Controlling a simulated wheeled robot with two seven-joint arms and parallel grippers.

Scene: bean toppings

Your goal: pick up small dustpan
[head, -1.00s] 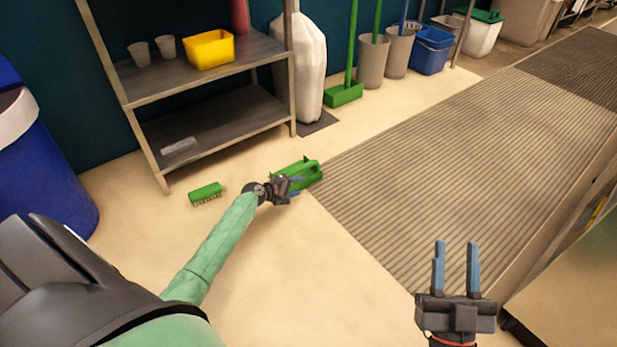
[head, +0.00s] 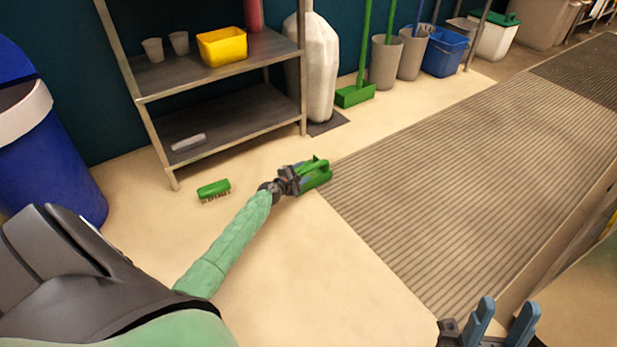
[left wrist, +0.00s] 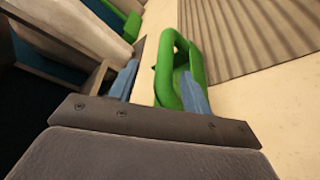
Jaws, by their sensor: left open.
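The small green dustpan (head: 318,174) lies on the floor at the left edge of the ribbed mat; its looped handle shows in the left wrist view (left wrist: 190,45). My left gripper (head: 303,181) is low at the dustpan, partly hiding it. In the left wrist view its fingers (left wrist: 160,88) stand apart, one left of the dustpan, the other overlapping the handle loop. I cannot tell whether they touch it. My right gripper (head: 504,322) is at the lower right, fingers apart and empty, far from the dustpan.
A green brush (head: 213,188) lies on the floor left of the dustpan. A metal shelf (head: 220,122) with a yellow bin (head: 222,47) stands behind. A blue barrel (head: 50,150) is at the left. The ribbed mat (head: 450,180) lies flat to the right, and floor in front is clear.

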